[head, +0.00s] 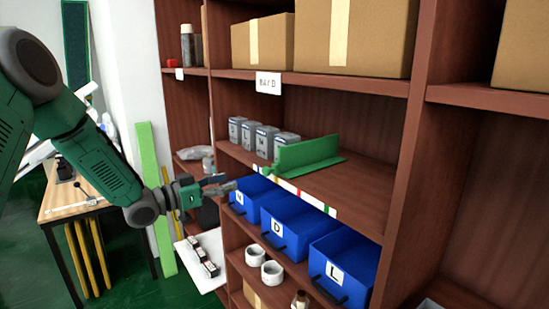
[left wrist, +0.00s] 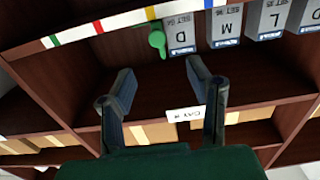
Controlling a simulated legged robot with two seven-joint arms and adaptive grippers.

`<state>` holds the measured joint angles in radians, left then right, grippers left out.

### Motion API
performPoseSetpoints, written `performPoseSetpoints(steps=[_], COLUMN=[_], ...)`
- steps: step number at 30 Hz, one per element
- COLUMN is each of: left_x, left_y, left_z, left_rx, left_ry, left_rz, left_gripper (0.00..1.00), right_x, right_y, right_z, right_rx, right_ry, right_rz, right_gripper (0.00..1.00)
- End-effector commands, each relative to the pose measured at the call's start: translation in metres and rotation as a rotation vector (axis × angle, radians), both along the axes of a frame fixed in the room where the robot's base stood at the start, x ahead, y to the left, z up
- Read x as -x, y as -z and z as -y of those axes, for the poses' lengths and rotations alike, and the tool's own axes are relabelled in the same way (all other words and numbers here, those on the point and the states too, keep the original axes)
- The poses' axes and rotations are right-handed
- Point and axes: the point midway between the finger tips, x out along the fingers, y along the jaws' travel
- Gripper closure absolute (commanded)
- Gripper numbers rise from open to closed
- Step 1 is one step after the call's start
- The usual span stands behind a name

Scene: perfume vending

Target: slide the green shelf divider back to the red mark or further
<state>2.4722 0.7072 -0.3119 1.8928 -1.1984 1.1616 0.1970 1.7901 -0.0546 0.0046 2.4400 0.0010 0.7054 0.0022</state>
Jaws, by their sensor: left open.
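The green shelf divider (head: 308,152) stands on the middle shelf, just right of a row of grey boxes (head: 263,139). In the left wrist view, which is upside down, its rounded green end (left wrist: 157,40) shows beside the nearest box. The red mark (head: 299,193) is on the white strip along the shelf's front edge; it also shows in the left wrist view (left wrist: 98,27). My left gripper (head: 229,187) is open and empty, in front of the shelf edge and apart from the divider. Its fingertips (left wrist: 160,70) frame the space just short of the divider's end. My right gripper is out of view.
Blue bins (head: 291,233) sit just below the shelf edge. Cardboard boxes (head: 352,40) stand on the shelf above. The shelf right of the divider (head: 355,190) is bare. A brown upright (head: 405,150) closes the bay on the right.

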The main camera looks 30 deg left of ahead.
Motion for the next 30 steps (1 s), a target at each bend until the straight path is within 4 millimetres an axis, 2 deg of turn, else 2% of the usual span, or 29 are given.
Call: performPoseSetpoints(steps=[5, 12, 18, 24, 30], left_x=[-0.018, -0.069, -0.103, -0.124, -0.129], left_y=[0.001, 0.003, 0.003, 0.003, 0.004], left_z=[0.008, 0.028, 0.041, 0.048, 0.051], left_rx=[-0.003, -0.004, -0.001, 0.001, 0.002], left_ry=[0.003, 0.003, 0.002, 0.002, 0.0], left_rz=[0.0, -0.004, -0.003, -0.001, -0.003], left_gripper=[0.55, 0.55, 0.55, 0.55, 0.55], right_x=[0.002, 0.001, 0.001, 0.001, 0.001], right_y=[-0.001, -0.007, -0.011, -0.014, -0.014], right_z=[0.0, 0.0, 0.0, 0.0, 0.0], right_rx=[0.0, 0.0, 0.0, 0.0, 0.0], right_ry=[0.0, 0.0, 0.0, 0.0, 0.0], right_rz=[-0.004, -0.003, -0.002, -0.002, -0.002], right_gripper=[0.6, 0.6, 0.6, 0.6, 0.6])
